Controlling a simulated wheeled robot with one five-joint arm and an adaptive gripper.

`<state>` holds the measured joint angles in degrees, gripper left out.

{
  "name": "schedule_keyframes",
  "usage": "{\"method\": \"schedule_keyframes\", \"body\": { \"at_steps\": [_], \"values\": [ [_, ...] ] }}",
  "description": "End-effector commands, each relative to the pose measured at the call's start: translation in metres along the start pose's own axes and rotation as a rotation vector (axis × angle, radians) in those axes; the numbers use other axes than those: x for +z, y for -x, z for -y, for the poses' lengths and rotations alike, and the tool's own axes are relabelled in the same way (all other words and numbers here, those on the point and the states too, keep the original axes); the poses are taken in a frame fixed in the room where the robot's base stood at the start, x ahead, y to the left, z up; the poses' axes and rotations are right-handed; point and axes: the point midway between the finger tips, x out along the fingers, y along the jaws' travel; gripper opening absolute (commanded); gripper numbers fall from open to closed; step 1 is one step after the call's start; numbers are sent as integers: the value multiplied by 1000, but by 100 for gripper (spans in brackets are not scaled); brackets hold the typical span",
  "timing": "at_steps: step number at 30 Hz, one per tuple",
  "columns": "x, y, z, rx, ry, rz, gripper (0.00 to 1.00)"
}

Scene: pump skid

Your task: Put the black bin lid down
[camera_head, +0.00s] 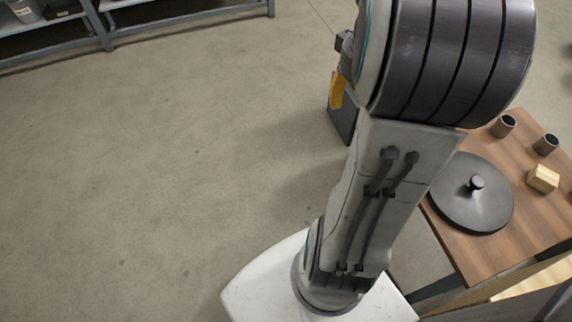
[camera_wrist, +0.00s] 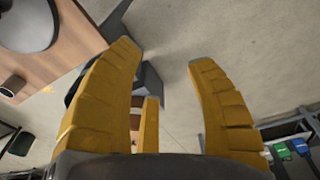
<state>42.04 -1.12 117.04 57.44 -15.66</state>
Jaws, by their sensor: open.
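The black bin lid (camera_head: 471,202) is a round dark disc with a small knob on top. In the head view my arm hides most of the gripper; one bit of yellow shows beside the arm.
The wooden table (camera_head: 502,248) also holds two dark cups (camera_head: 504,126) (camera_head: 546,144) and a small wooden block (camera_head: 542,178). A grey shelf (camera_head: 150,20) stands at the top left. The floor (camera_head: 170,170) on the left is clear. Green and blue items (camera_wrist: 290,149) show at the wrist view's lower right.

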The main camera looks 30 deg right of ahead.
Motion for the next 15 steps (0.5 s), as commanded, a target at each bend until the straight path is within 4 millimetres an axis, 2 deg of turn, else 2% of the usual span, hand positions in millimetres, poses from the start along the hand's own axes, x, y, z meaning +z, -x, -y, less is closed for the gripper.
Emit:
{"method": "schedule_keyframes", "body": {
  "at_steps": [1,6,9,15],
  "values": [
    [7,3,25,-6,53,-13,50],
    [40,8,87,-29,186,-46,50],
    [64,8,114,-46,259,-60,50],
    [105,6,147,-77,374,-85,50]
  ]
}}
